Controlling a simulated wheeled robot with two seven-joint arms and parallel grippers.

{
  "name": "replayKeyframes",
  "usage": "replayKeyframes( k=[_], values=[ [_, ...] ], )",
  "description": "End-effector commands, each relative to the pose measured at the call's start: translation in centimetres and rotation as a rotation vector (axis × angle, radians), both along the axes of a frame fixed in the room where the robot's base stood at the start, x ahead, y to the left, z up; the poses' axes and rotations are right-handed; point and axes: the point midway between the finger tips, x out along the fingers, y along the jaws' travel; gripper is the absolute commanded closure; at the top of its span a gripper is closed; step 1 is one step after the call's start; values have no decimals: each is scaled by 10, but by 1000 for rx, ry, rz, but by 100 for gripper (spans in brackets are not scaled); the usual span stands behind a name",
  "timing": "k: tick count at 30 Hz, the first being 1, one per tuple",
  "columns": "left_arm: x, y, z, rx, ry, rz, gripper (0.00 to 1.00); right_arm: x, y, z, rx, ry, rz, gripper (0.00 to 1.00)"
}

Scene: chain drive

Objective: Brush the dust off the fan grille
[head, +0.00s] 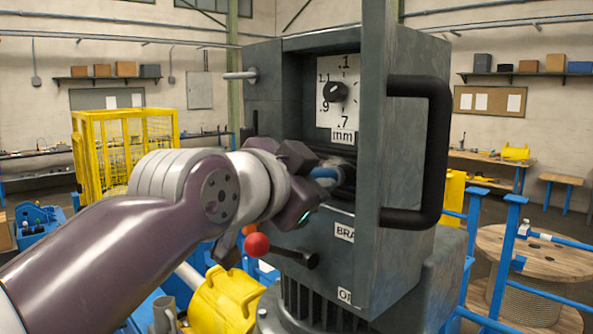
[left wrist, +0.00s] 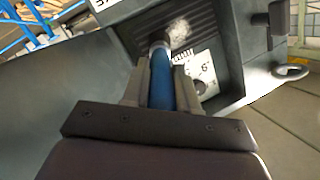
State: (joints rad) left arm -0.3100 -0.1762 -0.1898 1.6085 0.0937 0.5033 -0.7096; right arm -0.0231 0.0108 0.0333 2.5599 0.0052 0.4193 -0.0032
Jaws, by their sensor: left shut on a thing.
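My left gripper (head: 312,182) is shut on the blue handle of the brush (head: 326,173), inside the front opening of the grey machine housing. In the left wrist view the blue brush (left wrist: 161,80) sits between the two fingers of the gripper (left wrist: 161,87), its far end at the dark slatted fan grille (left wrist: 130,22). A pale, fluffy patch of dust (left wrist: 180,30) shows on the slats just beyond the brush end. Whether the bristles touch the slats is hard to tell. In the head view my gripper hides most of the grille. My right gripper is not in view.
A dial plate (head: 337,92) is above the grille. An open door with a black handle (head: 435,150) bounds the opening on the right. A red-knobbed lever (head: 257,244) sticks out below my gripper. A yellow cage (head: 100,150) and cable spool (head: 535,255) stand farther off.

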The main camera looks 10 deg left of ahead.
Motion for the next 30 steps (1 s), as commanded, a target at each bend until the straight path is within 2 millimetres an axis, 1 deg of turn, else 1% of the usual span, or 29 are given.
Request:
replayKeyframes(
  k=[1,3,9,14,18,23,30],
  values=[
    [-3,-5,1,1,0,-4,100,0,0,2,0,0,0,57],
    [-6,-9,0,0,-1,-3,100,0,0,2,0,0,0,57],
    [-4,-11,-1,-1,0,1,100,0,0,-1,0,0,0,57],
    [7,2,0,-2,2,6,100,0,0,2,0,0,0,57],
    [17,13,-2,-1,2,5,100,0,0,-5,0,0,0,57],
    [21,17,-1,-1,0,2,100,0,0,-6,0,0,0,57],
    [35,38,-4,-1,1,4,100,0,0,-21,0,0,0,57]
  ],
)
